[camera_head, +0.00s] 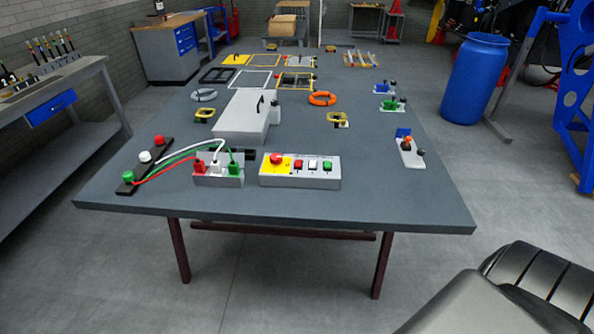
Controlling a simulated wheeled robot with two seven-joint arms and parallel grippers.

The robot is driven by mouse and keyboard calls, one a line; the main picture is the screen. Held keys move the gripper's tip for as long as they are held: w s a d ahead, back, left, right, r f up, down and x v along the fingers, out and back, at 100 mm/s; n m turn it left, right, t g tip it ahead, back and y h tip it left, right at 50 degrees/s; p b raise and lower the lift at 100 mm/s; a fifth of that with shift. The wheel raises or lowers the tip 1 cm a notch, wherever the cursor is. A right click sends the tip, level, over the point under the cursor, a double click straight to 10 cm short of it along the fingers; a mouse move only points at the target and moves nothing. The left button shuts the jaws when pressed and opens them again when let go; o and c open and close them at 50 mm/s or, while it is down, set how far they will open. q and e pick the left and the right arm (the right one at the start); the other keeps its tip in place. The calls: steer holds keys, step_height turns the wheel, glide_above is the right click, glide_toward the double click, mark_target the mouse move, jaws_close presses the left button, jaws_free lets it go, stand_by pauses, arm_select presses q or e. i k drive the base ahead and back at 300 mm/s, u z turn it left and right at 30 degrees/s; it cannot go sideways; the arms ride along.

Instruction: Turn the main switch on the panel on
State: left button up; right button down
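A grey control panel box (300,180) lies near the front edge of the large grey table (360,198). On its left part is a yellow field with a round red knob (277,158). To the right of it are a red button (298,164), a white button (313,164) and a green button (328,165). No part is labelled legibly, so I cannot tell which is the main switch or how it is set. Neither of my grippers shows in the view.
Left of the panel is a socket box (218,181) with red, white and green cables to a black strip (147,170). Behind stands a light grey box (243,118) with a handle. A switch plate (410,155) is at the right. The table's front right is clear.

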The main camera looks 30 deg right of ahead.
mark_target(276, 158)
steer(key=k, duration=1)
steer(key=z, duration=1.75)
steer(key=i, duration=1.15)
steer(key=u, duration=0.5)
